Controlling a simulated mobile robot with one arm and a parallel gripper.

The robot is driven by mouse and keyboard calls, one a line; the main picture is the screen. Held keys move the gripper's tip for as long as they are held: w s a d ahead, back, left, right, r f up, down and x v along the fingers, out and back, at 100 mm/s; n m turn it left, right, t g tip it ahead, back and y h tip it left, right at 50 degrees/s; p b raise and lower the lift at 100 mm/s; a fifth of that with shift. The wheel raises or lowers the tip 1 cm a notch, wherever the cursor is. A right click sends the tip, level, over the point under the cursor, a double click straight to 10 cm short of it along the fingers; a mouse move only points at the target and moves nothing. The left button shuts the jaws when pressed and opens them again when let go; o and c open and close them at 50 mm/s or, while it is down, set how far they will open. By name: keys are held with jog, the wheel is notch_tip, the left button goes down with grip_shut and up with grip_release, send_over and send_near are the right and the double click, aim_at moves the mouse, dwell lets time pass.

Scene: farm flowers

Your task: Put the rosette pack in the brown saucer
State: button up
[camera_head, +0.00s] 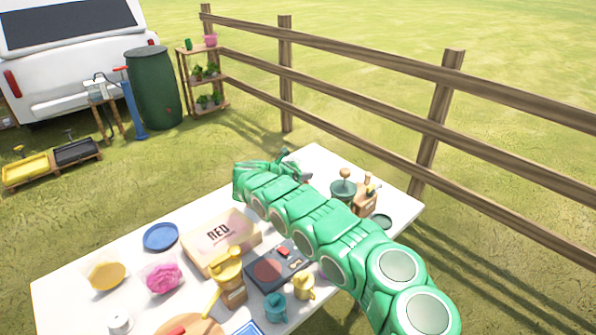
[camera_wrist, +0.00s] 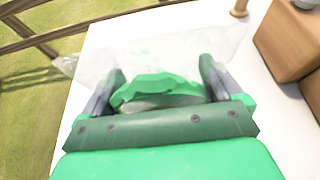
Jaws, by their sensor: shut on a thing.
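My gripper (camera_wrist: 161,76) is shut on a clear plastic pack (camera_wrist: 150,52) with a green rosette (camera_wrist: 155,88) inside. The clear bag spreads out beyond the fingertips, over the white table. In the head view my gripper (camera_head: 286,157) is at the table's far edge, and the held pack is hidden or too small to make out. A yellow pack (camera_head: 106,275) and a pink pack (camera_head: 163,278) lie at the table's left. A tan-brown round piece (camera_head: 200,325) is cut off at the bottom edge; I cannot tell whether it is the brown saucer.
A blue saucer (camera_head: 160,237) and a box marked RED (camera_head: 232,249) sit at the table's left and middle. A yellow grinder-like item (camera_head: 229,275) stands nearer, beside a dark scale-like device (camera_head: 268,270). A wooden holder (camera_head: 364,200) stands right. A fence (camera_head: 440,85) runs behind.

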jog(key=shift+f, duration=0.5)
jog(key=o, duration=0.7)
jog(key=shift+r, duration=0.1)
jog(key=shift+r, duration=0.5)
jog(key=v, duration=1.2)
jog(key=shift+f, duration=0.1)
